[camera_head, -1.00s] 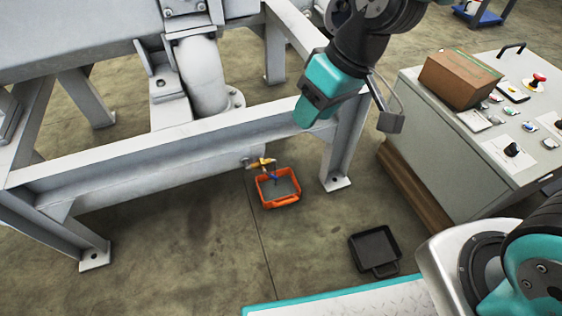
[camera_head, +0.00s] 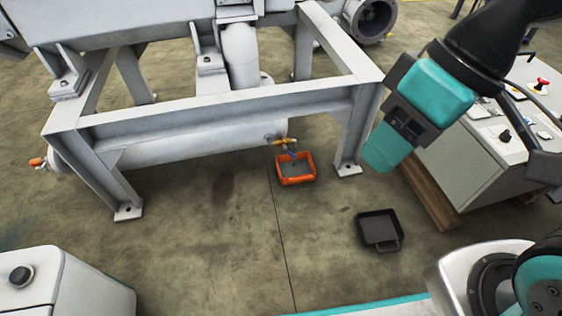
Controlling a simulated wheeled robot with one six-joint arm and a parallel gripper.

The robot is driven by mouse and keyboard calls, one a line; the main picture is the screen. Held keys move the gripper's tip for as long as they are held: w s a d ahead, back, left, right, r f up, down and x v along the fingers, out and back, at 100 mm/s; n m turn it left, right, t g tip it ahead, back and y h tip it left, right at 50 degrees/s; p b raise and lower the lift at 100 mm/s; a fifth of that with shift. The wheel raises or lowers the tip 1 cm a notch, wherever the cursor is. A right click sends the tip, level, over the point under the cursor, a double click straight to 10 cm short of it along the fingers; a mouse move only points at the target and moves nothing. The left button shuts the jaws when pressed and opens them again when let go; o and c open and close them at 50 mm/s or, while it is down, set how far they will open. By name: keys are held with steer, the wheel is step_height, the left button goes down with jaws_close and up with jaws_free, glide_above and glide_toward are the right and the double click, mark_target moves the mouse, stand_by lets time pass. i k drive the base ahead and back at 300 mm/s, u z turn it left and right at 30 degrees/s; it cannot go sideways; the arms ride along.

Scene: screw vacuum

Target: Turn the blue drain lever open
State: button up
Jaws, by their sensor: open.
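The blue drain lever (camera_head: 292,155) is a small blue piece at a brass-coloured valve (camera_head: 282,142) on the right end of the grey cylindrical tank (camera_head: 180,145). It hangs just above an orange tray (camera_head: 296,180) on the floor; its exact angle is too small to tell. My gripper (camera_head: 385,150) is teal and dark grey, in the upper right. In the picture it is right of the valve and the frame leg, apart from the lever. Its fingertips are not clearly seen, and nothing shows held in it.
A grey steel frame (camera_head: 210,113) stands over the tank, with a leg (camera_head: 352,140) right of the valve. A black tray (camera_head: 379,228) lies on the floor. A control cabinet (camera_head: 465,160) stands at the right.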

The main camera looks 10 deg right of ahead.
mark_target(290, 153)
steer(key=u, duration=1.3)
steer(key=k, duration=0.75)
steer(key=z, duration=0.55)
steer(key=i, duration=1)
